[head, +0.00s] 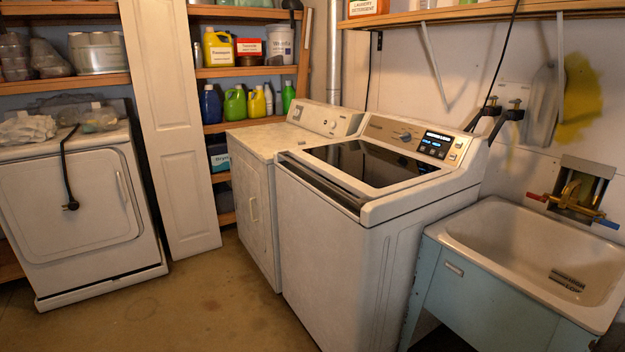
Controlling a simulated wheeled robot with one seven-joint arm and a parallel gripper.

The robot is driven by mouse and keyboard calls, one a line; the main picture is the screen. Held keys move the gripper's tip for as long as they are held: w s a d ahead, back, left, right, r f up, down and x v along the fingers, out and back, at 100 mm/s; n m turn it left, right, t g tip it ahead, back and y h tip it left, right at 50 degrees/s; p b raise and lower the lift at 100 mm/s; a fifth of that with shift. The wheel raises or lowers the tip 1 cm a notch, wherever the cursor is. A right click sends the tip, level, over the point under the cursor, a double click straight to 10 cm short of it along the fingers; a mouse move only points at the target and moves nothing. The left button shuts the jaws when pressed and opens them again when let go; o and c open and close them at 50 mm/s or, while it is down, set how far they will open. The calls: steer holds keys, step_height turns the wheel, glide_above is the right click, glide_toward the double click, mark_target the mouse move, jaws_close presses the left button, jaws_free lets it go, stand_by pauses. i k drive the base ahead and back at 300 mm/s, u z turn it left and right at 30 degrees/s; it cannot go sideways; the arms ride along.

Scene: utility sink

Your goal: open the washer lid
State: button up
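The washer (345,260) is a white top-loading machine in the middle of the head view. Its dark glass lid (372,163) lies flat and closed on top. A dark strip (322,180) runs along the lid's front left edge. The control panel (425,141) at the back has a knob and a lit display. My gripper is not in view, so its place relative to the lid does not show.
A utility sink (470,285) stands close to the washer's right. A white dryer (255,200) stands at its left. Another white machine (75,210) is at far left, beside a tall panel door (175,130). Open floor (190,305) lies at the front left.

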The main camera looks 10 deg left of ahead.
mark_target(370, 171)
steer(key=u, duration=0.4)
steer(key=i, duration=1.35)
steer(key=z, duration=0.05)
